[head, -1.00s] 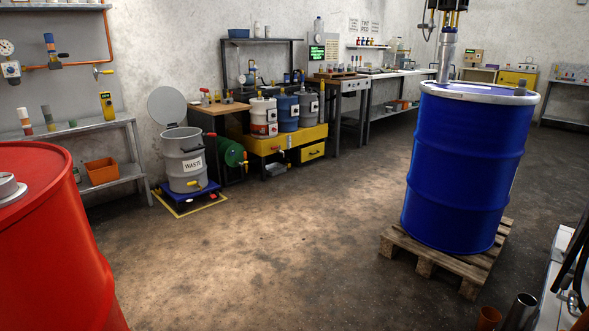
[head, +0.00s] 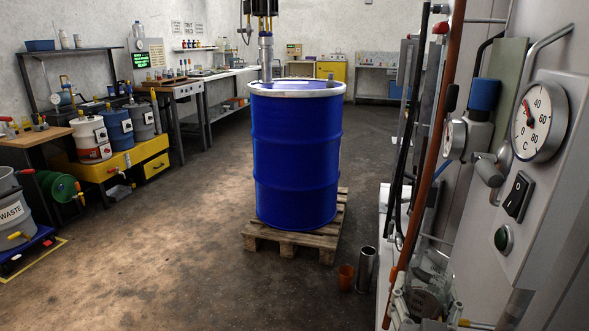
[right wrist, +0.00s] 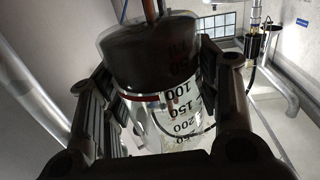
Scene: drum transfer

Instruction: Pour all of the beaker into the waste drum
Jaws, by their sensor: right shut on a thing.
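The grey waste drum (head: 12,213) with its WASTE label is cut off by the left edge of the head view. It stands on a blue base. In the right wrist view, my right gripper (right wrist: 160,78) is shut on a clear glass beaker (right wrist: 180,112) with black graduation marks and a red-and-white band. Dark brown contents fill the part of the beaker at the top of that picture. One finger is on each side of the glass. My left gripper is not in view.
A large blue drum (head: 295,155) stands on a wooden pallet (head: 285,240) in mid-floor. A gauge panel (head: 545,180) and pipes crowd the right side.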

